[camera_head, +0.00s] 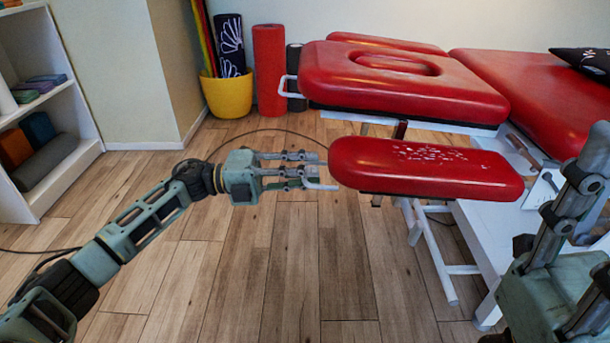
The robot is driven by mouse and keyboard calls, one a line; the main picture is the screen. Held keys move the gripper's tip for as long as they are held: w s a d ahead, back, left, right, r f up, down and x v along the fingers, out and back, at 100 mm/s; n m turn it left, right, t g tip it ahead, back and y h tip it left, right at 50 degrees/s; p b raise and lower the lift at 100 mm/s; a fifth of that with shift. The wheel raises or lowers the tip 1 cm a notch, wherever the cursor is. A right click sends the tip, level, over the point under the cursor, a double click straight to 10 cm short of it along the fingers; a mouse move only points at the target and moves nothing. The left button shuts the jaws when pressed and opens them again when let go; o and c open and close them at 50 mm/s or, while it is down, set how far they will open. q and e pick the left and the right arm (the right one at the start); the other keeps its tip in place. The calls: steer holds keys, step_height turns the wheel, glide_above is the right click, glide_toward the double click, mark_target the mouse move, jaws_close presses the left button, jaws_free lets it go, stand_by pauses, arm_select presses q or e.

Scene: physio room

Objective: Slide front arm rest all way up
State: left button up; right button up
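The front arm rest (425,168) is a red padded board with pale glare spots, set lower than the headrest at the near end of the treatment table. A white handle (322,186) sticks out of its left end. My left gripper (312,170) is at this handle, its fingers stretched right and overlapping it. The fingers hide part of the handle, so I cannot tell whether they are closed on it. My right gripper (592,215) is at the right edge, partly cut off, with its visible fingers spread and nothing seen between them.
The red headrest (400,85) with its own white handle (289,87) is above and behind the arm rest. The table's white frame (440,255) stands below right. A yellow pot (228,95), a red roll (269,70) and a white shelf (45,100) are behind. Wooden floor is clear in front.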

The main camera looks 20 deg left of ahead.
arm_select(q)
jaws_close()
stand_by(0.6)
